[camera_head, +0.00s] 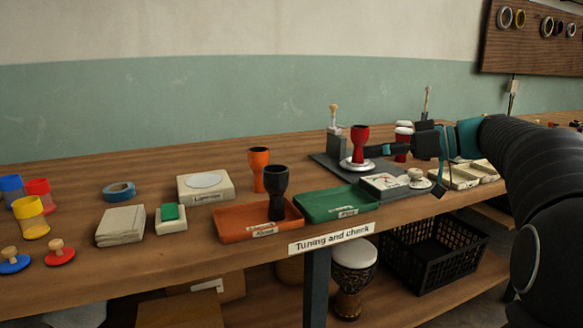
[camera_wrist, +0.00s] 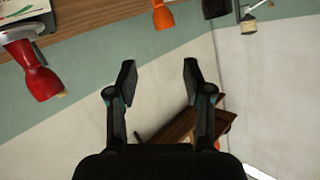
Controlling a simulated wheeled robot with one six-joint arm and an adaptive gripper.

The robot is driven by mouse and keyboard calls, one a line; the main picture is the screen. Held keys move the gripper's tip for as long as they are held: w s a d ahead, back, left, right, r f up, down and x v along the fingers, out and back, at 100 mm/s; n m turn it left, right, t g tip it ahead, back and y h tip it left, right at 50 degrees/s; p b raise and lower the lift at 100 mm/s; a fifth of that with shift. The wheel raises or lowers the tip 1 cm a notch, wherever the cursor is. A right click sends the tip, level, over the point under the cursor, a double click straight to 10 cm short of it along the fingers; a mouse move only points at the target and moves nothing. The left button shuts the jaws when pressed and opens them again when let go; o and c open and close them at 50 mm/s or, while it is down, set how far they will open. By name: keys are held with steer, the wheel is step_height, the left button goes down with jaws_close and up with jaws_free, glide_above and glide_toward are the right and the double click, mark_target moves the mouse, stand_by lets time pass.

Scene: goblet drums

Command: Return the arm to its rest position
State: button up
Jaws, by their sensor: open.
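My gripper (camera_head: 380,150) reaches in from the right in the head view, at the height of a red goblet drum (camera_head: 360,139). The drum stands upright on a round silver plate at the back of the bench. In the wrist view my gripper (camera_wrist: 158,75) is open, with nothing between its fingers. The red drum (camera_wrist: 36,72) shows there at the upper left, apart from the fingers. In the head view the fingers partly overlap the space beside the drum, and I cannot tell the depth gap. My dark arm fills the right side.
An orange goblet drum (camera_head: 259,168) and a black one (camera_head: 277,190) stand left, the black one in an orange tray (camera_head: 232,232). A green tray (camera_head: 338,203) looks empty. A red and white object (camera_head: 403,140) stands behind my gripper. The wooden bench (camera_head: 120,268) carries other items.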

steer(key=s+a+f+m+g+h, duration=0.1)
steer(key=s+a+f+m+h, duration=0.25)
steer(key=s+f, duration=0.35)
steer(key=s+a+f+m+g+h, duration=0.1)
steer(key=s+a+f+m+h, duration=0.15)
steer(key=s+f+h, duration=0.4)
steer(key=s+d+f+m+h, duration=0.2)
steer(key=s+f, duration=0.3)
steer(key=s, duration=0.3)
steer(key=s+d+f+m+t+h, duration=0.1)
steer(key=s+d+f, duration=0.1)
steer(key=s+f, duration=0.3)
steer(key=s, duration=0.3)
steer(key=shift+s+f+m+h, duration=0.3)
steer(key=shift+f+m+h, duration=0.05)
steer(key=shift+m+h, duration=0.05)
